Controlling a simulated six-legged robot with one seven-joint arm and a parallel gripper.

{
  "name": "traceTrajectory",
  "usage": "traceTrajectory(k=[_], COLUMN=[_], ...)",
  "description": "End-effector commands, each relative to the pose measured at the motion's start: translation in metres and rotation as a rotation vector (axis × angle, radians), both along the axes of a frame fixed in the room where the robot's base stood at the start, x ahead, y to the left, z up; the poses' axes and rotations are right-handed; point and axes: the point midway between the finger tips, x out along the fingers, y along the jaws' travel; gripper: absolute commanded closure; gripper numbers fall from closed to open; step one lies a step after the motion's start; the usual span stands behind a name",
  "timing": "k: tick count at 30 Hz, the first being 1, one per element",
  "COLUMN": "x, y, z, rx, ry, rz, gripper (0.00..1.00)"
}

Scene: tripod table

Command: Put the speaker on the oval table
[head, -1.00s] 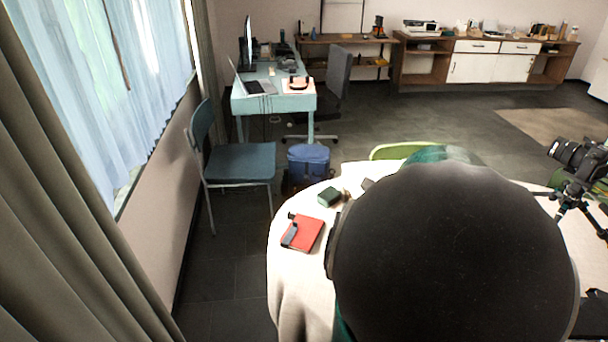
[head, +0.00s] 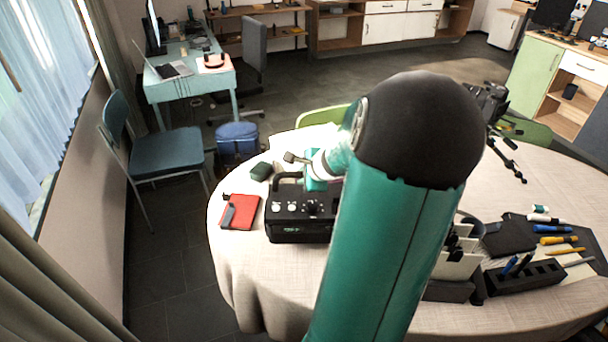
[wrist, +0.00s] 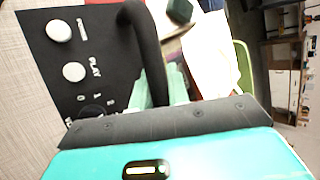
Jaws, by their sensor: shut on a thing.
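The speaker (head: 300,218) is a black box with white knobs and a raised handle. It appears over the left part of the oval table (head: 245,275), which has a pale cloth. I cannot tell whether its base touches the cloth. My teal gripper (head: 312,180) is shut on the speaker's handle. In the wrist view, the speaker's face (wrist: 85,60) shows knobs and the word PLAY, and the black handle passes by the teal finger of my gripper (wrist: 165,85). My arm hides part of the table's middle.
A red notebook (head: 240,212) lies left of the speaker, with a dark green box (head: 261,171) behind it. A black pen holder (head: 525,277), pens and a camera on a tripod (head: 490,105) occupy the right side. The front left cloth is clear.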

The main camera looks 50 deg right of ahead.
Motion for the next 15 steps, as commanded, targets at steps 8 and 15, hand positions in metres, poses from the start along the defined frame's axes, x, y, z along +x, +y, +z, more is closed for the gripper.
traceTrajectory(k=[8,15], x=[0.0,-0.001], y=[-0.001,0.001], z=[-0.026,-0.03], rx=[0.0,0.002], ry=[-0.002,0.002], rz=[-0.001,0.001], gripper=[1.0,1.0])
